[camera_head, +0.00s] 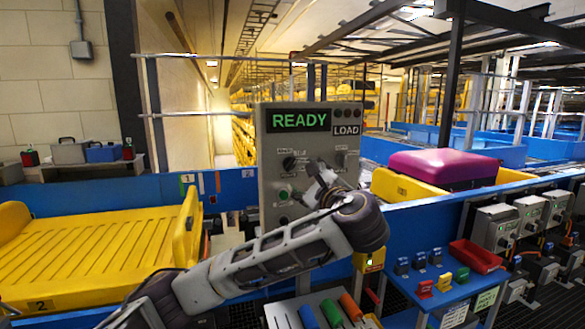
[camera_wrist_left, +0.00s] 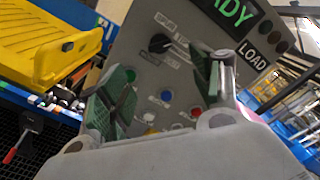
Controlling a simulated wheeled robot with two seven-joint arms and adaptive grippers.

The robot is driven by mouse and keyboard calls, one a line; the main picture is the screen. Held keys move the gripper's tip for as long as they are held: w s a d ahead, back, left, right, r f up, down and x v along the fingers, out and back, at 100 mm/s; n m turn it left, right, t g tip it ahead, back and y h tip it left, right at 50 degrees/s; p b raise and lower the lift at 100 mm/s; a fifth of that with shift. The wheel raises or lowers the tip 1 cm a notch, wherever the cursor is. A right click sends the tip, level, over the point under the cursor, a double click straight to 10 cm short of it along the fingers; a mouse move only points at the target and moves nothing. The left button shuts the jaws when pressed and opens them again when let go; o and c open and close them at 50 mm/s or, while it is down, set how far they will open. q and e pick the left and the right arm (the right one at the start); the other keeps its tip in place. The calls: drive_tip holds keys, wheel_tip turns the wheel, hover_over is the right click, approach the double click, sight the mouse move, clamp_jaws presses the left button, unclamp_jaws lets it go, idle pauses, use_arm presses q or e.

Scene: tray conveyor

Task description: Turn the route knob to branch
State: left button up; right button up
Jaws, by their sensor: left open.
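The grey control panel (camera_head: 268,148) stands upright ahead of me, with a green "READY" display and a "LOAD" sign. A black rotary knob (camera_head: 289,162) with small labels sits on its upper left part; I cannot read its setting surely. The same knob shows in the left wrist view (camera_wrist_left: 159,43), beyond and between the fingers and not touched. My left gripper (camera_head: 312,186) is in front of the panel, lower and to the right of the knob. In the left wrist view its green-padded fingers (camera_wrist_left: 172,80) are apart and empty. My right gripper is not seen.
A yellow tray (camera_head: 100,250) lies on the left conveyor, and a yellow tray with a magenta load (camera_head: 440,168) is at right. A blue stand (camera_head: 455,292) holds small switches and a red bin (camera_head: 476,257).

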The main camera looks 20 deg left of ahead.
sight(292, 166)
use_arm(q)
drive_tip(key=x, duration=0.8)
drive_tip(key=shift+a+b, duration=0.1)
drive_tip(key=shift+b, duration=0.2)
drive_tip(key=x, duration=0.4)
drive_tip(key=shift+w+a, duration=0.2)
drive_tip(key=shift+w, duration=0.25)
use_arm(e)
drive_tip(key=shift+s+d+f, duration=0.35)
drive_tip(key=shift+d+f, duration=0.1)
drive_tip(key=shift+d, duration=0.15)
